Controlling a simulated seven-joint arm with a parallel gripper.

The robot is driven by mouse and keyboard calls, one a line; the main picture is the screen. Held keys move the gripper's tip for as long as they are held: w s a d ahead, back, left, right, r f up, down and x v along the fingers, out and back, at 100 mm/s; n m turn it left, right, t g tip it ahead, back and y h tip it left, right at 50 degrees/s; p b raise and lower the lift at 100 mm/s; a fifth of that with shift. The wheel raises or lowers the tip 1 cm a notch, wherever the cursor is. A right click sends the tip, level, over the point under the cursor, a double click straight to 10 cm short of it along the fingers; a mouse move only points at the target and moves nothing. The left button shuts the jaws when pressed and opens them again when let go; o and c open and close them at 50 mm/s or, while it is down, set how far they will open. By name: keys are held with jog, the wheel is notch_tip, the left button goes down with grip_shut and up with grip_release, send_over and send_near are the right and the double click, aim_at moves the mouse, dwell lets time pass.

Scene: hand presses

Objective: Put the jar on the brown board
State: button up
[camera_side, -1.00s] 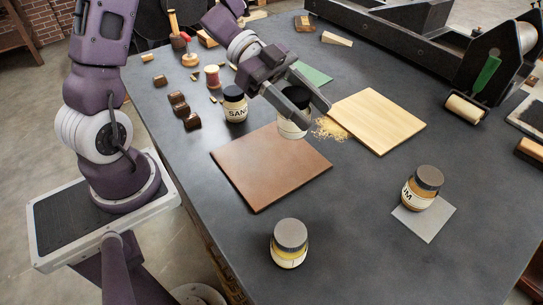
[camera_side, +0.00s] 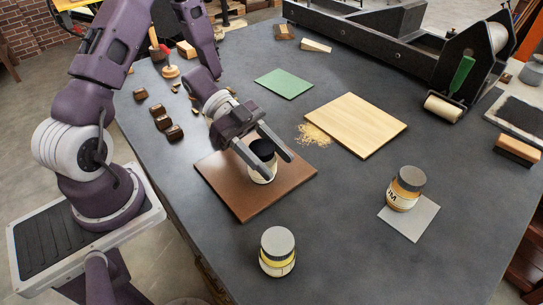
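The jar (camera_side: 262,169) with a dark lid and pale label is over the middle-right of the brown board (camera_side: 221,173). It looks upright; its base shows against the board, and I cannot tell whether it touches. My gripper (camera_side: 279,168) reaches in from the upper left with one finger on each side of the jar and appears shut on it. The fingers hide part of the jar's sides.
A jar with yellow contents (camera_side: 278,252) stands in front of the board. Another jar (camera_side: 405,188) stands on a grey square (camera_side: 411,222) at right. A pale wood board (camera_side: 355,123), green sheet (camera_side: 284,83) and sawdust (camera_side: 314,134) lie behind. Dark blocks (camera_side: 160,122) are at left.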

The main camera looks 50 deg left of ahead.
jog(key=o, duration=0.4)
jog(key=shift+o, duration=0.2)
